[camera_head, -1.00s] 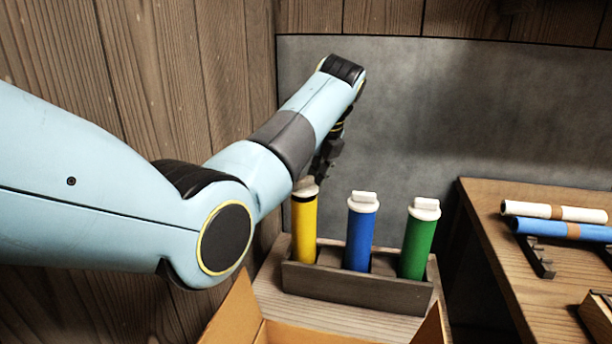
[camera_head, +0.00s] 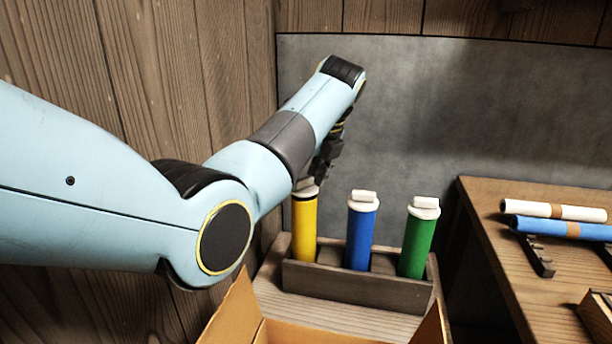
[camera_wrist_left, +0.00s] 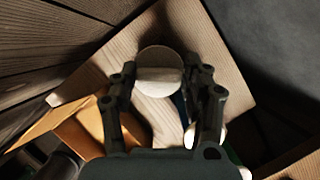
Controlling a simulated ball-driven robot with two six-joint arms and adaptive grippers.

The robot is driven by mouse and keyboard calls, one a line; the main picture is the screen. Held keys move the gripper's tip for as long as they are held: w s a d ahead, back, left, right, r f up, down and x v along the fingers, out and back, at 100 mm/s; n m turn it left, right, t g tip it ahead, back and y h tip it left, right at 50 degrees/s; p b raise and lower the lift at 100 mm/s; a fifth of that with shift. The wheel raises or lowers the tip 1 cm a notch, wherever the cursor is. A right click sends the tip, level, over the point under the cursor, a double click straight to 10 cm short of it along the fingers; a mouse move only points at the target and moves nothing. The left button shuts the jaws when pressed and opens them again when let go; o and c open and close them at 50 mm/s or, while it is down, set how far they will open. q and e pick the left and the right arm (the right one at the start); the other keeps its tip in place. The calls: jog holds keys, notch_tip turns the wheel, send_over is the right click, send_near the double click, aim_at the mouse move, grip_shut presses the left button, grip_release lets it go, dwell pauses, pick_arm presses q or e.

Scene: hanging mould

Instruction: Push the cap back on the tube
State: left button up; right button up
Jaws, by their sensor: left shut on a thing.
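The yellow tube (camera_head: 304,232) stands upright in the left slot of a wooden rack (camera_head: 358,285). Its white cap (camera_head: 306,190) is at the tube's top end, with a dark band between the white and the yellow. I cannot tell whether this band is a gap or the tube's rim. My left gripper (camera_head: 311,181) is shut on the cap from above and behind, partly hidden by my arm. In the left wrist view the round cap (camera_wrist_left: 160,67) shows between the two fingers. My right gripper is out of view.
A blue tube (camera_head: 360,238) and a green tube (camera_head: 417,245), both with white caps, stand close by in the rack. An open cardboard box (camera_head: 240,310) is in front. A wooden table (camera_head: 500,260) with white and blue rolls stands at right. A grey panel is behind.

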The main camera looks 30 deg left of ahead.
pick_arm(q)
jog(key=o, duration=1.4)
jog(key=shift+r+p, duration=2.6)
jog(key=shift+r, duration=0.95)
jog(key=shift+f, duration=0.1)
grip_shut()
